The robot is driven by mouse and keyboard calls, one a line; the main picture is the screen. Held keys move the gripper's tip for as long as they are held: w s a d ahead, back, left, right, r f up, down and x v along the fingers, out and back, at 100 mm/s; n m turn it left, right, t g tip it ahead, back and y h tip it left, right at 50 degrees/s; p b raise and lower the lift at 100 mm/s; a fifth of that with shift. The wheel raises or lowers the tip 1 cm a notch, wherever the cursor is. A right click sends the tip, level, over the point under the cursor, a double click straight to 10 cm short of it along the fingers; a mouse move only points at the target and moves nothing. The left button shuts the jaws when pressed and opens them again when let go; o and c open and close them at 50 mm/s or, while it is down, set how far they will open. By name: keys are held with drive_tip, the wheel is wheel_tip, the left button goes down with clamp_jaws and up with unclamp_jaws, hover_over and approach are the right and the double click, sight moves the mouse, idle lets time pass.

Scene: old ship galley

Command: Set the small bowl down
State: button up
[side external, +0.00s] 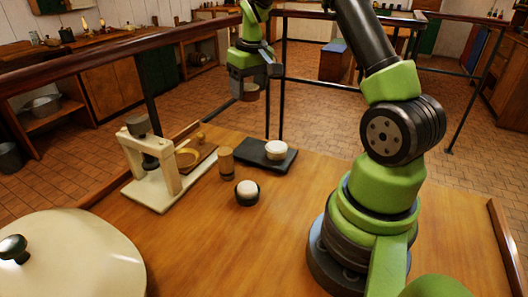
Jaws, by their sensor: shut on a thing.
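My gripper (250,84) hangs over the far side of the table, well above its top. It is shut on a small brown thing, which looks like the small bowl (250,96). Only the lower part of the bowl shows below the jaws, and its inside is hidden. The bowl is in the air, apart from the table (310,190). A dark flat board (255,157) lies below and to the right of it, with a round white-topped piece (276,147) on its right part.
A white-topped dark round pot (246,193) and a wooden cylinder (226,162) stand mid-table. A cream press (145,165) stands left, beside a wooden tray (203,158). A large pale lid (80,255) fills the front left. The table front between lid and arm is clear.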

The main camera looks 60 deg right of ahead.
sight(251, 147)
drive_tip(key=f, duration=1.5)
drive_tip(key=shift+s+d, duration=0.1)
drive_tip(key=shift+d, duration=0.1)
drive_tip(key=o, duration=1)
drive_tip(key=shift+f, duration=0.15)
drive_tip(key=shift+c, duration=0.2)
